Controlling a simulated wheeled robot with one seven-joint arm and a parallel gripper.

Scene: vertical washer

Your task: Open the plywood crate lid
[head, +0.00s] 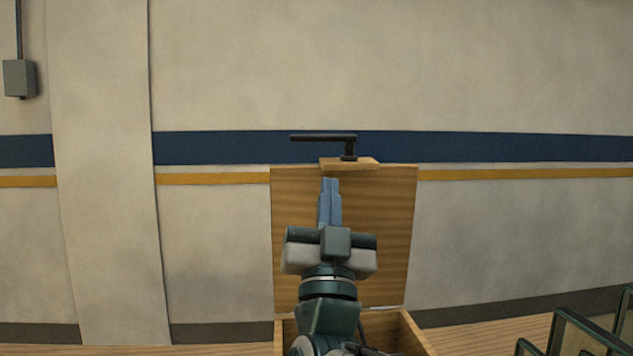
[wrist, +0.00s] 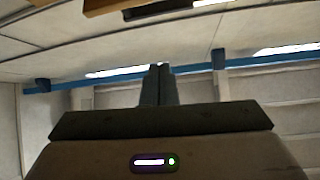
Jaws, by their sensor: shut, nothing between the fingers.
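The plywood crate (head: 413,338) stands at the bottom centre of the head view, against the wall. Its lid (head: 392,235) is raised and stands about upright behind the crate. A dark bar handle (head: 322,138) on a small wooden block (head: 366,163) sits at the lid's top edge. My gripper (head: 330,182) points up in front of the lid, below the handle, with its fingers shut and empty. I cannot tell whether it touches the lid. The shut fingers (wrist: 159,68) also show in the wrist view, pointing towards the ceiling. My arm hides part of the crate's opening.
A plain wall (head: 520,90) with a blue stripe and a yellow stripe rises behind the crate. Dark-framed panels (head: 575,333) stand at the lower right. A grey box (head: 19,78) hangs on the wall at upper left. The space left of the crate looks clear.

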